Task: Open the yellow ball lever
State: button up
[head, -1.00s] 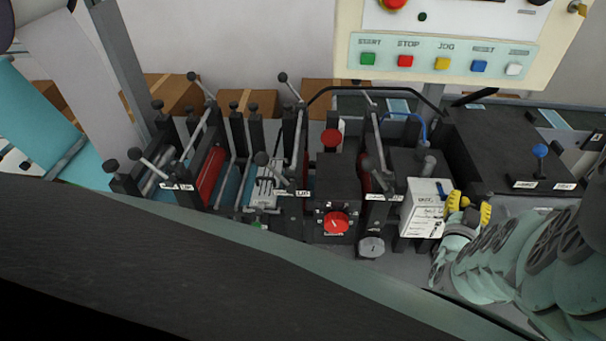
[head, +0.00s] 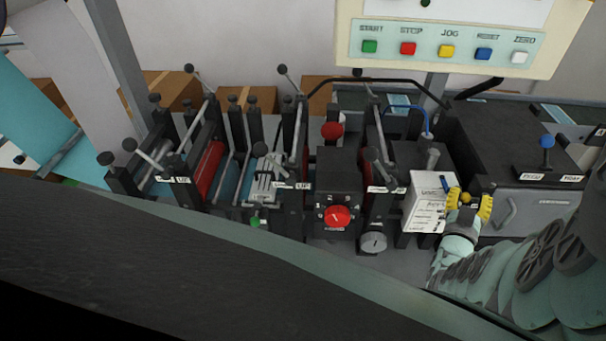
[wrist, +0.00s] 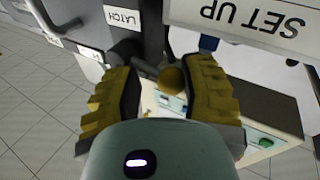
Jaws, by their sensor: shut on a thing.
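The yellow ball lever (head: 466,198) shows as a small yellow knob between my gripper's yellow fingers in the head view. In the wrist view its ball (wrist: 172,80) sits between the two ridged fingers, nearer the right one. My gripper (wrist: 160,82) is shut on the ball lever, with a visible gap between the fingertips on either side. In the head view my gripper (head: 470,203) is just right of the white notice box.
A white notice box (head: 424,203) stands close on the left. A grey cabinet front with a handle (head: 507,212) is on the right, with a blue ball lever (head: 547,142) above. A "SET UP" sign (wrist: 270,22) is close above in the wrist view.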

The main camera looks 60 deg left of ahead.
jog(key=o, duration=1)
jog(key=shift+w+d+f, duration=0.1)
jog(key=shift+w+d, duration=0.05)
jog(key=shift+d, duration=0.2)
jog(key=o, duration=0.4)
jog(key=shift+a, duration=0.15)
jog(key=v, duration=1.2)
